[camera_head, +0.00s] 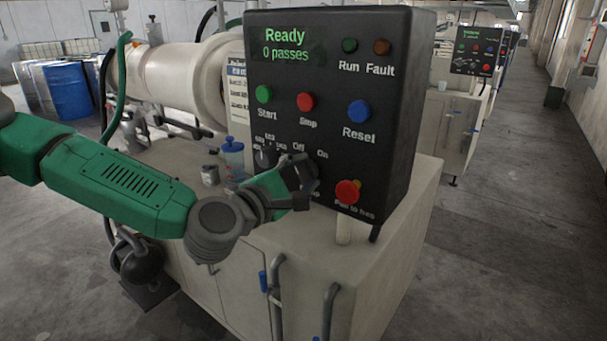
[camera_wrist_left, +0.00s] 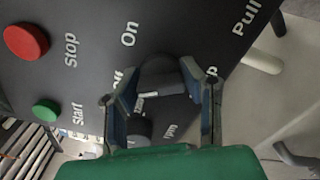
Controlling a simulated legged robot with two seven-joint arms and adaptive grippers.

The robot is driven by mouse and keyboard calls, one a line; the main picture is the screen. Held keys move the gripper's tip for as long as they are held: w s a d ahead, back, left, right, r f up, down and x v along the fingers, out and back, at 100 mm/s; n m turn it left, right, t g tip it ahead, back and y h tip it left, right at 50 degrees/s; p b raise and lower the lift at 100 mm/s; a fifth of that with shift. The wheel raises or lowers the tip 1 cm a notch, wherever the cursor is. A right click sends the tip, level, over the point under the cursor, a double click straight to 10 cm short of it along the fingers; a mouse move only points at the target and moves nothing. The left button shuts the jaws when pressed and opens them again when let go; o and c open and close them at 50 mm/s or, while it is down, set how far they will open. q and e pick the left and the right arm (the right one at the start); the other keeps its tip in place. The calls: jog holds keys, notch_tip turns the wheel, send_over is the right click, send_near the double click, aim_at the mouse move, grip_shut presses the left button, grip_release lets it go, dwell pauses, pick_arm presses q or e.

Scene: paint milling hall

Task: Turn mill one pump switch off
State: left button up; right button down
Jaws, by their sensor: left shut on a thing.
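The mill one control panel (camera_head: 335,85) is a black box reading "Ready, 0 passes". Its pump switch sits under the "Off" and "On" labels and is mostly hidden by my fingers in the head view. My left gripper (camera_head: 298,182) is at the panel's lower middle. In the left wrist view, the fingers of my left gripper (camera_wrist_left: 160,72) are closed on the dark round pump switch (camera_wrist_left: 160,80). Which label the switch points to I cannot tell. My right gripper is not in view.
A dark rpm dial (camera_head: 265,157) is close left of my gripper. A red stop knob (camera_head: 347,192) is at its right; Start (camera_head: 263,94), Stop (camera_head: 305,101) and Reset (camera_head: 359,111) buttons are above. A blue-capped bottle (camera_head: 232,160) and small can (camera_head: 210,175) stand left on the cabinet.

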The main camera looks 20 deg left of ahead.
pick_arm(q)
jog(key=shift+s+f, duration=0.15)
jog(key=shift+f, duration=0.2)
jog(key=o, duration=1.1)
jog(key=shift+o, duration=0.4)
jog(key=shift+r, duration=0.2)
jog(key=v, duration=0.7)
jog(key=shift+a, duration=0.15)
